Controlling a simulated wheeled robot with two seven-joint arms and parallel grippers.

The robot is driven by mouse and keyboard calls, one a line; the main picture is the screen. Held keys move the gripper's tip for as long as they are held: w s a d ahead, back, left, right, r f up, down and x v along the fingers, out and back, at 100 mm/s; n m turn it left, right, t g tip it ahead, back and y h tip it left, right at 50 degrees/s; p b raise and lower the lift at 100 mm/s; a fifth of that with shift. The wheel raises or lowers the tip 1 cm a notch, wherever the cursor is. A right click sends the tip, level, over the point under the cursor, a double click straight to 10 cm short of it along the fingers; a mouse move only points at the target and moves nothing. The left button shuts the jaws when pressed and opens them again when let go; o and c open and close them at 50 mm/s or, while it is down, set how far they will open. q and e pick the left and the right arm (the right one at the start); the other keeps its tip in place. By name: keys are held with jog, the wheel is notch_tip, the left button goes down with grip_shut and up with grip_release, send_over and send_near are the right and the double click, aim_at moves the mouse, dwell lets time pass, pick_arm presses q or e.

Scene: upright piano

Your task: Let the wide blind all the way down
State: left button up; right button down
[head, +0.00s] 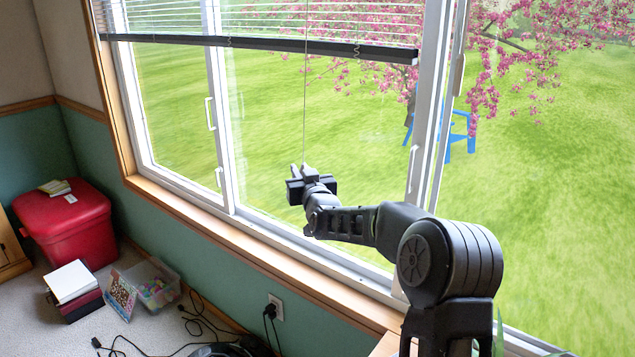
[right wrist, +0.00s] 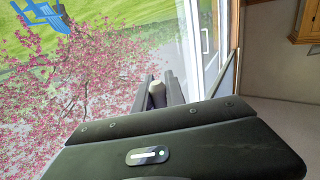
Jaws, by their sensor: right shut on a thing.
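The wide blind (head: 270,45) hangs across the top of the window, its slats showing above a dark bottom rail that tilts slightly down to the right. The glass below the rail is uncovered. A thin pull cord (head: 305,110) runs down from the blind to my right gripper (head: 308,178), in front of the lower window. In the right wrist view, my right gripper (right wrist: 159,90) is shut on the pale end knob of the cord (right wrist: 156,88). The knob is partly hidden between the dark fingers. My left gripper is not in view.
The wooden window sill (head: 240,255) runs below the window. A red storage box (head: 70,225), books (head: 75,280) and a clear bin (head: 155,283) stand on the floor at left. Black cables (head: 200,320) lie by the wall outlet. Space around the gripper is clear.

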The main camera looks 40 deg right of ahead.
jog(key=shift+a+f, duration=0.1)
jog(key=shift+f, duration=0.05)
notch_tip(320, 180, up, 9)
jog(key=p, duration=0.4)
notch_tip(320, 180, up, 9)
jog(key=p, duration=0.5)
notch_tip(320, 180, up, 9)
jog(key=p, duration=0.6)
jog(key=shift+p, duration=0.4)
